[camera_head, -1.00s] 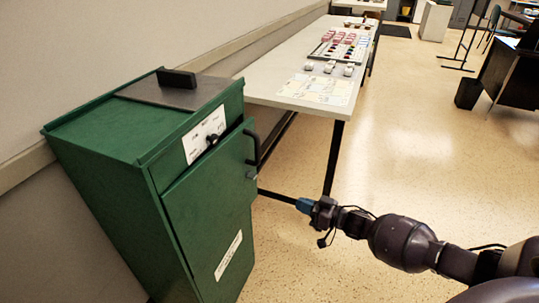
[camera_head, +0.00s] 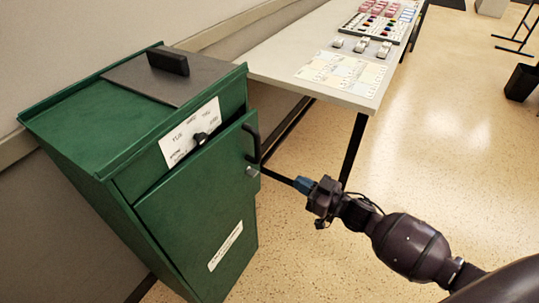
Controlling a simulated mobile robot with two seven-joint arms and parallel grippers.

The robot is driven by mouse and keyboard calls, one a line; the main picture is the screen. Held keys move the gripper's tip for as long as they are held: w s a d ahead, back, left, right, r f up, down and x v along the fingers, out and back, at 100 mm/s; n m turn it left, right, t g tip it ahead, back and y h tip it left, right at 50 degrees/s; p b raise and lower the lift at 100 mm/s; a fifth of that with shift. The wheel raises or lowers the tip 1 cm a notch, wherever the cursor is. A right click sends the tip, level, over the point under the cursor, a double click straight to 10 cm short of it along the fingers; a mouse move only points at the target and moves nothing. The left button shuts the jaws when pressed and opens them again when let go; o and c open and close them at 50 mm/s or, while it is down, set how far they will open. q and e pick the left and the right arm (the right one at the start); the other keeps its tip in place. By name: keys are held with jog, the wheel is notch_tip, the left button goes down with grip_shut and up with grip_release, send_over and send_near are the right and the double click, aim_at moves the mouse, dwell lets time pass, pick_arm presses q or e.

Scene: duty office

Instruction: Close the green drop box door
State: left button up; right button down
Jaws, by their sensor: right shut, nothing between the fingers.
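The green drop box (camera_head: 75,140) stands against the wall at the left. Its green front door (camera_head: 195,190) has a black handle (camera_head: 252,143) and a small metal latch (camera_head: 252,172) on its right side. The door stands slightly out from the cabinet front, with a dark gap along its top edge. My left gripper is not in view.
A long white table (camera_head: 300,45) stands behind the box, with papers (camera_head: 342,70) and several small items on it. Its dark leg (camera_head: 354,150) stands behind my right gripper. A black bin (camera_head: 522,82) is at the far right. The speckled floor (camera_head: 450,150) between is clear.

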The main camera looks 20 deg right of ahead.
jog(key=b, duration=0.2)
send_near(250, 155)
jog(key=w+a+f, duration=0.3)
jog(key=w, duration=0.3)
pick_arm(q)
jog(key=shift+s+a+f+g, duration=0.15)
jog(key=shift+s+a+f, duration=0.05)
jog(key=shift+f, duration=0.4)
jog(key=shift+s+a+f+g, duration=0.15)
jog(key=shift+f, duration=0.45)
pick_arm(e)
jog(key=shift+w+r, duration=0.3)
jog(key=shift+w, duration=0.25)
jog(key=shift+w, duration=0.1)
jog(key=w+a, duration=0.1)
jog(key=w+a+n+g+y+b, duration=0.1)
jog(key=shift+w+f, duration=0.1)
jog(key=shift+w, duration=0.3)
jog(key=shift+w+n, duration=0.15)
jog(key=shift+n, duration=0.15)
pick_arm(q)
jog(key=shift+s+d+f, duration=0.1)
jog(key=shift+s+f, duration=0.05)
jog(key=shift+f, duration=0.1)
pick_arm(e)
jog(key=shift+w+r, duration=0.1)
jog(key=shift+r, duration=0.25)
